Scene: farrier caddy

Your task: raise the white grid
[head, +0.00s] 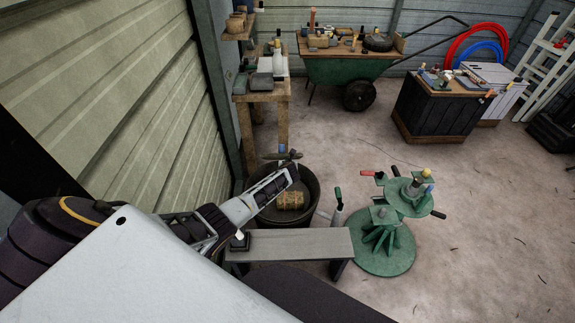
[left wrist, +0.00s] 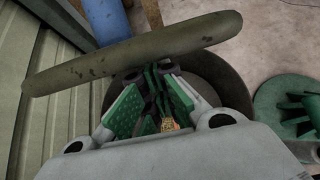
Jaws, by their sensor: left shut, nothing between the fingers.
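A white ladder-like frame (head: 548,68) leans by the wall at the far right of the head view. It is the only white, grid-like thing I make out, and I cannot tell whether it is the white grid. My left gripper (head: 293,170) is far from it, above a dark round tub (head: 311,205). In the left wrist view, the left gripper's green-padded fingers (left wrist: 157,72) are shut and empty. A long dark bar (left wrist: 90,68) crosses just beyond the fingertips; I cannot tell whether they touch. My right gripper is not in view.
A grey bench (head: 300,244) stands in front of the tub, with a green stand (head: 385,260) to its right. A wooden table (head: 265,97), green wheelbarrow (head: 335,72) and dark crate (head: 437,110) stand behind. A corrugated wall is close on the left.

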